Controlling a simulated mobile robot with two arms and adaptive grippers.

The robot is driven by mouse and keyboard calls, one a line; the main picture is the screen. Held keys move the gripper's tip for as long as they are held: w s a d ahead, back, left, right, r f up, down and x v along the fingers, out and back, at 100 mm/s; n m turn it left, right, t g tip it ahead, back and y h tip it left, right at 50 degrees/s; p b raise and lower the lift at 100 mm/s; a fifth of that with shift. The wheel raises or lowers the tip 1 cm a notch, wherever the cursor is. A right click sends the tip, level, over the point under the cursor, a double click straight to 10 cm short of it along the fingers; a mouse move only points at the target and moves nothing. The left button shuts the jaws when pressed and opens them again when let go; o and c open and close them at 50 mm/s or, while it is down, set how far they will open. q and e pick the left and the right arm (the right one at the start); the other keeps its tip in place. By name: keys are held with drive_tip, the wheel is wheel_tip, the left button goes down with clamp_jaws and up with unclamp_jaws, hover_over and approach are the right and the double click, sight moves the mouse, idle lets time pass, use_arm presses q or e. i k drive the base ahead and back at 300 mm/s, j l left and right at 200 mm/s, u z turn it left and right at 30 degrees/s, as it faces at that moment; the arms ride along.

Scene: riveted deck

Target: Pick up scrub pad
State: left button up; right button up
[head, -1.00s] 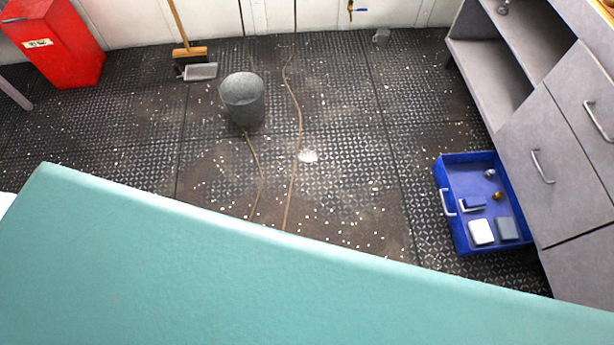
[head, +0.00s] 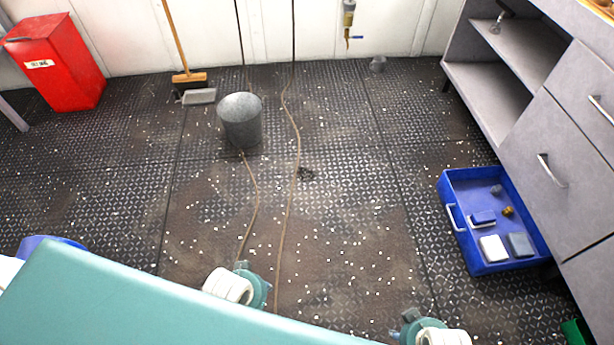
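A blue tray (head: 458,232) stands on the floor at the right, beside the grey cabinet. In it lie a white block (head: 493,248), a grey-blue block (head: 521,245), a small blue item (head: 482,217) with a white edge, an amber item (head: 508,211) and a small grey item (head: 496,190). Which of these is the scrub pad I cannot tell. White and teal ends of my arms show at the bottom edge, with small grey parts that may be my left gripper (head: 241,266) and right gripper (head: 410,316). Their fingers are not clear.
A grey bucket (head: 240,121) stands mid-floor beside a hose (head: 293,175). A red bin (head: 62,70), a broom (head: 180,50) and a dustpan (head: 199,96) are at the back left. The grey cabinet (head: 555,150) borders the right. Open floor lies between bucket and tray.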

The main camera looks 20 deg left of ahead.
sight(482, 220)
drive_tip(key=z, duration=1.1)
